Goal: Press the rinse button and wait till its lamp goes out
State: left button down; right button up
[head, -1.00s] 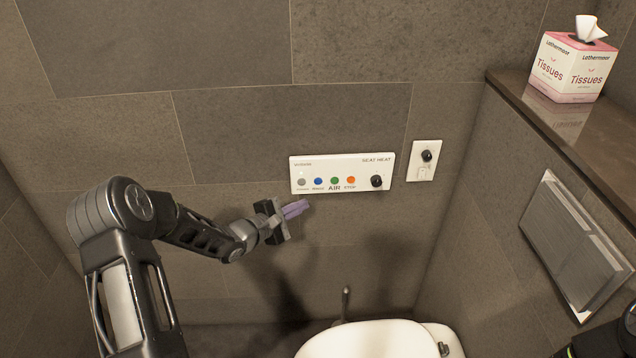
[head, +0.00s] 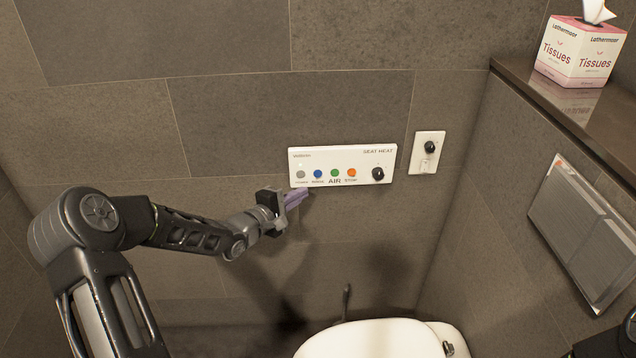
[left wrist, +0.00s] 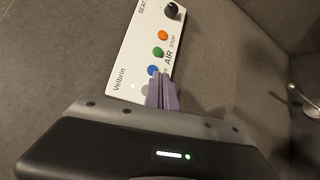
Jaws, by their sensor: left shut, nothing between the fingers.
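The white control panel (head: 335,176) is on the tiled wall, with a row of grey, blue, green and orange buttons and a black knob. The rinse button (head: 318,174) is the blue one; it also shows in the left wrist view (left wrist: 153,71). A small white light (head: 300,165) shows above the grey button; no light is visible above the blue one. My left gripper (head: 303,195) is shut and empty, its purple fingertips just below the panel's lower left. In the left wrist view the fingertips lie close to the blue button; I cannot tell whether they touch.
A small wall plate with a black knob (head: 430,147) is right of the panel. The toilet (head: 375,340) is below. A tissue box (head: 580,52) stands on the ledge (head: 530,80) at right, above a grey wall plate (head: 580,232). The wall left of the panel is clear.

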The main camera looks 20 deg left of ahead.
aim_at(318, 174)
pick_arm(q)
jog(key=d+m, duration=0.2)
jog(key=m, duration=0.3)
jog(key=d+m+g, duration=0.1)
jog(key=m, duration=0.4)
jog(key=d+m+b, duration=0.1)
jog(key=d+m, duration=0.1)
jog(key=m, duration=0.3)
jog(key=shift+s+d+f+m, duration=0.3)
jog(key=shift+s+f+m, duration=0.1)
jog(key=shift+w, duration=0.15)
jog(key=shift+w+a+p, duration=0.3)
jog(key=shift+w+a, duration=0.35)
jog(key=shift+w, duration=0.6)
jog(key=shift+w+a+p, duration=0.35)
jog(key=shift+w+a, duration=0.3)
jog(key=shift+w, duration=0.65)
jog(key=shift+w+a+p, duration=0.3)
jog(key=shift+w+a, duration=0.35)
jog(key=shift+w, duration=0.6)
